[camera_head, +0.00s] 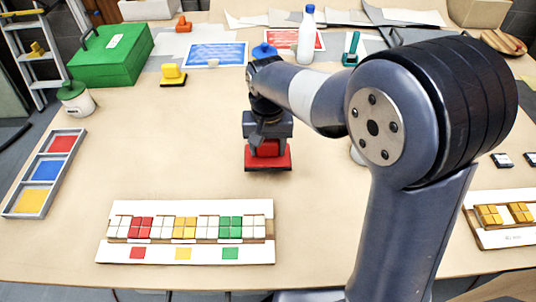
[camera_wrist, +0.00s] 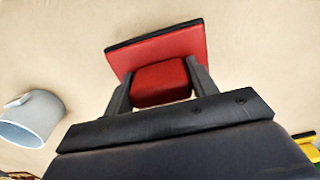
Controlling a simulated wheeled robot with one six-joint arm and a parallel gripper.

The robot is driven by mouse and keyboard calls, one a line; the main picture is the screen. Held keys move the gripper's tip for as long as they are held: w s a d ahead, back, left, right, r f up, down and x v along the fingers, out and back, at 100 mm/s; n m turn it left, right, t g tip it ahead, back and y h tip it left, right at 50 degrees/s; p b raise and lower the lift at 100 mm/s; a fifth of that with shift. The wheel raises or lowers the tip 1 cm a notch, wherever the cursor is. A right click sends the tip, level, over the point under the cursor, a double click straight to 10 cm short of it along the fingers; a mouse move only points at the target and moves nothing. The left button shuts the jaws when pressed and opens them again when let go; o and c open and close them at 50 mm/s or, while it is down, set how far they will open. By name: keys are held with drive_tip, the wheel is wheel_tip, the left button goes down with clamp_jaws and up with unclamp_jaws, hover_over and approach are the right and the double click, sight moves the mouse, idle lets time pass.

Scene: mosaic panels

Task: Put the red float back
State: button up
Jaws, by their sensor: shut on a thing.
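The red float has a flat red plate with a dark edge and a red block handle. In the head view the red float (camera_head: 268,162) is upright below my gripper (camera_head: 267,146), near the middle of the table. In the wrist view my gripper (camera_wrist: 160,84) has one finger on each side of the handle, shut on it, with the red plate (camera_wrist: 160,48) beyond. I cannot tell whether the plate touches the table. A red sheet (camera_head: 309,40) and a blue sheet (camera_head: 218,55) lie at the back.
A mosaic panel (camera_head: 185,254) lies in front, and a three-part tray (camera_head: 36,201) at left. A yellow float (camera_head: 172,77), a blue float (camera_head: 264,50), a white bottle (camera_head: 307,36) and a green box (camera_head: 110,58) stand behind. The wrist view shows a grey cup (camera_wrist: 36,112).

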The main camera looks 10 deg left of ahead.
sight(267, 157)
drive_tip(key=shift+f, duration=1.9)
drive_tip(key=shift+f, duration=0.2)
drive_tip(key=o, duration=0.9)
wheel_tip(267, 157, up, 12)
drive_tip(key=shift+s+r, duration=0.1)
drive_tip(key=shift+r, duration=0.1)
drive_tip(key=shift+f, duration=0.1)
